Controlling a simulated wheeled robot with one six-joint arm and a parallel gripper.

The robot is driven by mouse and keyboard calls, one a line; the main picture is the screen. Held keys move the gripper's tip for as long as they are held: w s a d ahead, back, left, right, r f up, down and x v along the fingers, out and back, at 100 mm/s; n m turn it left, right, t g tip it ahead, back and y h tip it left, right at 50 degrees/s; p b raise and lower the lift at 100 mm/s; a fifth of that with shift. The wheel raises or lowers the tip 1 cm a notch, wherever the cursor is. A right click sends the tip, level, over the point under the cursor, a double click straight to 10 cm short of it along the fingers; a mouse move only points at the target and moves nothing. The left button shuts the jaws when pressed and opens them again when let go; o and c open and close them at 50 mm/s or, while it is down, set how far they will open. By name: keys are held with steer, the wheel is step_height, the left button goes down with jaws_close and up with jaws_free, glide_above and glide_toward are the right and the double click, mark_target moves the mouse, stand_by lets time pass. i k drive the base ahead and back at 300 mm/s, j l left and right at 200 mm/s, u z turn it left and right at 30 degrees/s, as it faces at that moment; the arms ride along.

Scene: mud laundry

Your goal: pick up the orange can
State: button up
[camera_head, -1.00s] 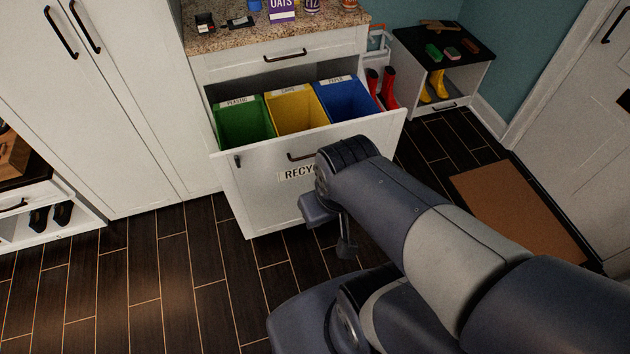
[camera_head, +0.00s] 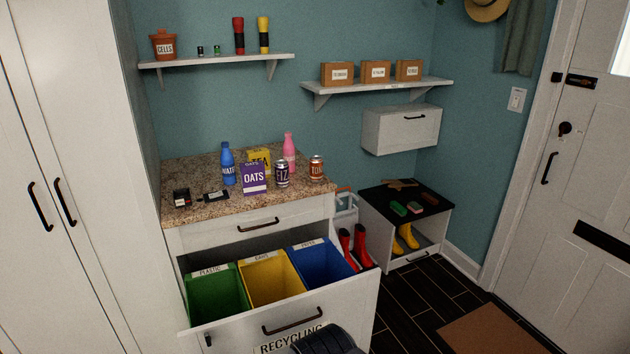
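The orange can (camera_head: 316,168) stands upright near the right edge of the granite counter (camera_head: 205,207), its label partly readable as "TON". A dark purple can (camera_head: 282,173) stands just left of it, with a small gap between them. A pink bottle (camera_head: 289,151) stands behind the two cans. Only a dark rounded part of my arm shows at the bottom edge, in front of the recycling drawer. My gripper is out of view.
The recycling drawer (camera_head: 290,318) is pulled out below the counter, with green, yellow and blue bins. An oats box (camera_head: 254,178), tea box and blue bottle (camera_head: 228,166) stand left of the cans. A shelf with cartons (camera_head: 385,87) hangs behind, right.

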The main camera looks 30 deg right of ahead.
mark_target(316, 161)
steer(key=i+l, duration=0.3)
steer(key=l, duration=0.2)
steer(key=i+l, duration=0.3)
steer(key=l, duration=0.25)
steer(key=i+l+z, duration=0.1)
steer(key=i+l, duration=0.25)
steer(key=l, duration=0.15)
steer(key=i+l, duration=0.3)
steer(key=l, duration=0.2)
